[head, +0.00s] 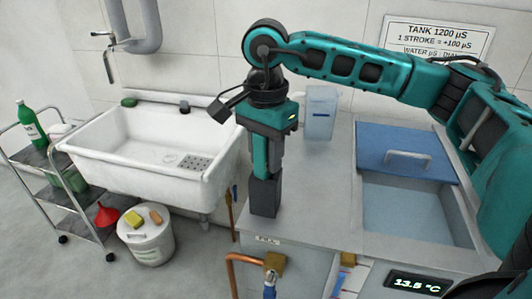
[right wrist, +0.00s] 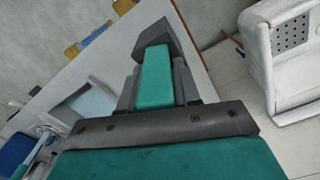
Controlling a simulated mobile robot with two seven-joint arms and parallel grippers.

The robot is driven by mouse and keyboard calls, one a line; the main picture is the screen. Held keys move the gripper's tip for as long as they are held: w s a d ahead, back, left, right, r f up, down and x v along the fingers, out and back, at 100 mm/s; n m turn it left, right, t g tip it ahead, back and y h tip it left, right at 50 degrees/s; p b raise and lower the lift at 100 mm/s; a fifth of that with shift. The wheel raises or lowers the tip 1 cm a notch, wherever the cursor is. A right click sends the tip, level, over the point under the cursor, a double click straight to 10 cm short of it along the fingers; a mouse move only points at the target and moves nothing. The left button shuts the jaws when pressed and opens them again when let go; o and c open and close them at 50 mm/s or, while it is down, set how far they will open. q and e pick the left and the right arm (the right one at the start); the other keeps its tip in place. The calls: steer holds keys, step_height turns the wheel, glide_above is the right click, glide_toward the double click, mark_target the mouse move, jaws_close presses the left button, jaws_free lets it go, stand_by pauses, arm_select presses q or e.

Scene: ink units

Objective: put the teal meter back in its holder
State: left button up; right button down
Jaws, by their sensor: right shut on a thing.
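The teal meter (head: 260,157) is upright between the fingers of my right gripper (head: 266,160), which is shut on it. In the right wrist view the meter (right wrist: 156,78) shows as a teal bar between the grey fingers. A dark grey block-shaped holder (head: 264,198) stands on the counter's front left corner, directly under the meter. The holder (right wrist: 172,40) also shows past the meter's far end in the right wrist view. The meter's lower end meets the holder's top; how deep it sits inside is hidden. My left gripper is not in view.
A clear jug (head: 320,113) stands behind on the counter (head: 318,190). To the right are a tank (head: 410,212) and its blue lid (head: 405,150). A white sink (head: 150,150), a trolley (head: 62,180) and a white bucket (head: 147,240) are at left.

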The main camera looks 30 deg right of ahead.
steer(key=shift+f, duration=0.1)
steer(key=c, duration=0.8)
jaws_free()
steer(key=shift+r, duration=0.55)
step_height(320, 180, up, 11)
steer(key=shift+r+p, duration=0.15)
steer(key=shift+p, duration=0.6)
